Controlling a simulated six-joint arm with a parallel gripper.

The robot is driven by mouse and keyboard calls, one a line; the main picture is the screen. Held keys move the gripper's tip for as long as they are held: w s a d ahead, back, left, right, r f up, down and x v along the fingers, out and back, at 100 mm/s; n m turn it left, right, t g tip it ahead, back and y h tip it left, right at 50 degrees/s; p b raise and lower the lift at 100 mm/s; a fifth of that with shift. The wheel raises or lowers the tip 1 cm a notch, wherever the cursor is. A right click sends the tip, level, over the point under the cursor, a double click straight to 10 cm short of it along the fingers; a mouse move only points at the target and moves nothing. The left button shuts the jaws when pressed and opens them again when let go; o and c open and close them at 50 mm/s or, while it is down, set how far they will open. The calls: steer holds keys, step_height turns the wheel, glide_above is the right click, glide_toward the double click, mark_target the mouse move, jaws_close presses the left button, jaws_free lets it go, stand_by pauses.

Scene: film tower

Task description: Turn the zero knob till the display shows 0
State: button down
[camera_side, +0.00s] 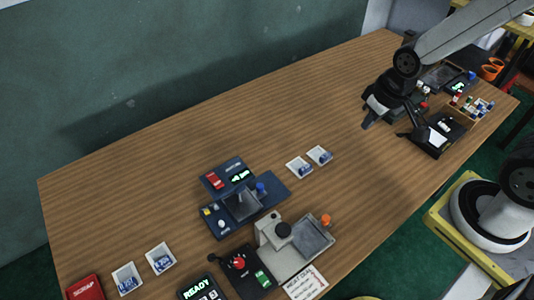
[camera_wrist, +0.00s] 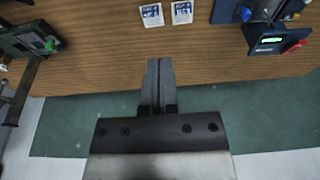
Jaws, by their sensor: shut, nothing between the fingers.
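A dark blue device (camera_side: 272,197) stands left of the middle of the table in the side view. It has a lit green display (camera_side: 240,176), a red part (camera_side: 213,181) and a blue knob (camera_side: 260,188). In the wrist view a blue device at the upper right has a lit display (camera_wrist: 271,40) and a red part (camera_wrist: 295,46). The digits are too small to read, and I cannot tell which knob is the zero knob. My gripper (camera_side: 368,122) is shut and empty, apart from this device, above the table's right half. Its closed fingers (camera_wrist: 159,68) show in the wrist view.
Two small white trays (camera_side: 299,167) lie between the blue device and my gripper. A grey machine (camera_side: 290,262) and a red-knobbed box (camera_side: 250,280) stand at the front. A black stand (camera_side: 438,145) is close right of my gripper. The table's back middle is clear.

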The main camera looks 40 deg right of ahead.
steer(key=c, duration=1.3)
jaws_free()
steer(key=o, duration=0.7)
steer(key=shift+w+a, duration=0.1)
steer(key=t, duration=0.2)
glide_toward(221, 223)
steer(key=shift+w+f+m, duration=0.15)
steer(key=shift+f+m, duration=0.15)
steer(key=shift+f, duration=0.1)
steer(key=shift+x, duration=3.8)
